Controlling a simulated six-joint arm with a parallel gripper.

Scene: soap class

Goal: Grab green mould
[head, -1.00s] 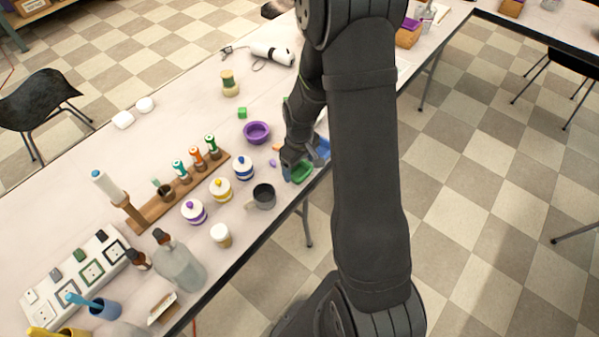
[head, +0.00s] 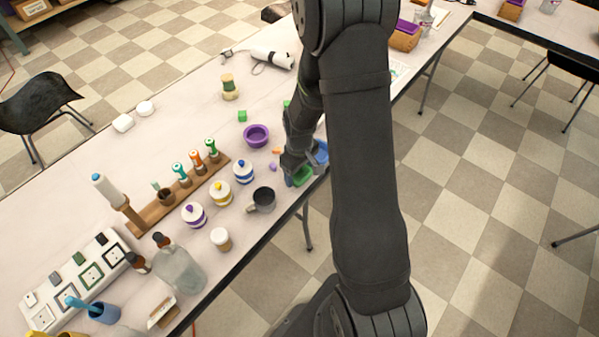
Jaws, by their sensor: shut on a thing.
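The green mould (head: 302,177) is near the table's front edge, just right of the dark mug. My gripper (head: 295,172) points down at its left end and is shut on it, with a finger over the near-left wall. The arm hides part of the mould's far side. I cannot tell whether the mould is clear of the table top.
A blue mould (head: 321,152) lies close behind and right of the green one. A dark mug (head: 263,199) stands to the left, a purple bowl (head: 256,134) behind. Lidded jars (head: 243,171) and a wooden rack (head: 150,213) fill the left side.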

